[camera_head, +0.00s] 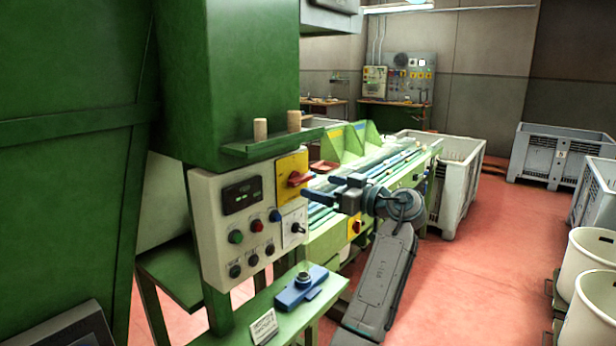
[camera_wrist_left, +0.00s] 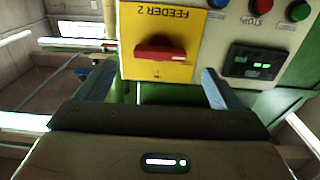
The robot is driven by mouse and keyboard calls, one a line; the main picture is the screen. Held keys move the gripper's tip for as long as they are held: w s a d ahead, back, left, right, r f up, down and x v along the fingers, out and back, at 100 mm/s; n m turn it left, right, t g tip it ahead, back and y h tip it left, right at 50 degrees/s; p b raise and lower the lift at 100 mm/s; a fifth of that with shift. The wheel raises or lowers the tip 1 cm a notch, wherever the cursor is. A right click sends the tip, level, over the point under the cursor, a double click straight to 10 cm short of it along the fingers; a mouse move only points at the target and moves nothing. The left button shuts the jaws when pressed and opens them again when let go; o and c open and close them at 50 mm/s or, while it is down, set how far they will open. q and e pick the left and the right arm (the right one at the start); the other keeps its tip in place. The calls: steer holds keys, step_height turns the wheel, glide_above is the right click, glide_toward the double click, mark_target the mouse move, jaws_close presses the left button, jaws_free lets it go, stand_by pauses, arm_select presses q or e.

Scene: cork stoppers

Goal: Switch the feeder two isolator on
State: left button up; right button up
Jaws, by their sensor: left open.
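The feeder two isolator is a red rotary handle (camera_head: 299,180) on a yellow plate (camera_head: 291,165) at the upper right of the pale control panel. The wrist view appears upside down; there the plate (camera_wrist_left: 184,70) reads "FEEDER 2" and the red handle (camera_wrist_left: 160,51) lies crosswise. A small mark shows on the plate, below the handle in that picture. My left gripper (camera_head: 306,187) is open, just right of the isolator in the head view. In the wrist view its fingers (camera_wrist_left: 157,72) stand apart on either side of the handle, with nothing between them. My right gripper is not in view.
The panel also has a display (camera_head: 242,195), coloured buttons (camera_head: 236,237) and a black selector (camera_head: 298,228). Two corks (camera_head: 260,130) stand on the ledge above. A blue device (camera_head: 301,288) sits on the green bench below. Another red-and-yellow switch (camera_head: 355,226) is on the conveyor.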

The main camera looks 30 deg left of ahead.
mark_target(304, 182)
arm_select(q)
steer(key=a, duration=0.2)
steer(key=a+p, duration=0.1)
steer(key=a, duration=0.1)
steer(key=shift+w+a+r+p, duration=0.15)
steer(key=shift+a+p, duration=0.1)
steer(key=shift+p, duration=0.05)
steer(key=shift+w+a, duration=0.1)
steer(key=shift+a, duration=0.55)
steer(key=shift+f, duration=0.2)
steer(key=c, duration=1)
